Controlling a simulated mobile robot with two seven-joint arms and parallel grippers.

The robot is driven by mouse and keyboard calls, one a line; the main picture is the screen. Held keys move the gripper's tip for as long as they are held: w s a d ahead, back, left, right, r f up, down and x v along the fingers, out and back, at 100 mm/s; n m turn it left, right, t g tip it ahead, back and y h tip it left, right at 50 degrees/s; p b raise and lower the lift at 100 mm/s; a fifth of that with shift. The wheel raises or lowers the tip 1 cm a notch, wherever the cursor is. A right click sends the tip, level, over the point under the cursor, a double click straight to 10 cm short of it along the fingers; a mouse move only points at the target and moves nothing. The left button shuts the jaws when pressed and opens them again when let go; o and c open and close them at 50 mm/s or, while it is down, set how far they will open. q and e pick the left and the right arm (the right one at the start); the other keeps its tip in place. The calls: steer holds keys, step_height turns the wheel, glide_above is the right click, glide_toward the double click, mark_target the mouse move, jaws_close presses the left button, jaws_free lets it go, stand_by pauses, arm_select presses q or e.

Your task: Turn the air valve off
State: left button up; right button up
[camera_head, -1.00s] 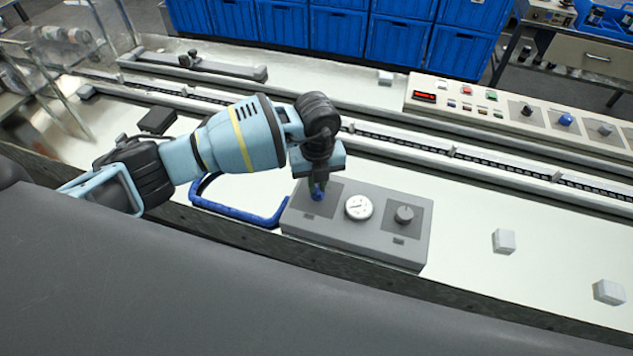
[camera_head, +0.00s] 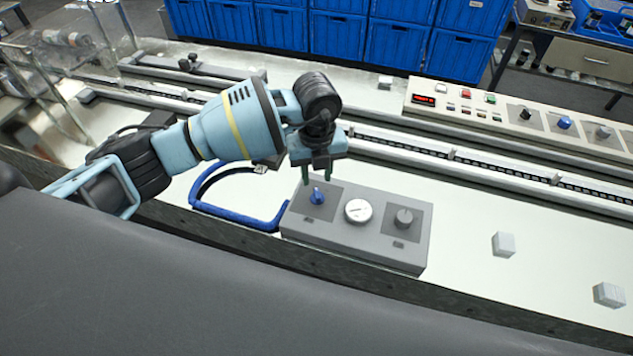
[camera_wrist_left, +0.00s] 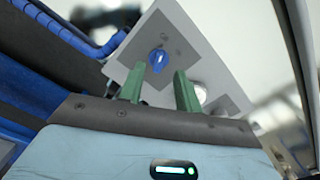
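The grey valve box (camera_head: 350,240) sits on the white machine bed. My right gripper is not in view.
A blue hose (camera_head: 235,214) curves out of the box's left side. A control panel (camera_head: 510,112) with buttons and knobs stands behind to the right. Two small pale blocks (camera_head: 503,244) lie right of the box. Blue crates (camera_head: 390,40) line the back.

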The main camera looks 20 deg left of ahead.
mark_target(317, 191)
arm_select(q)
steer(key=shift+r, duration=1.65)
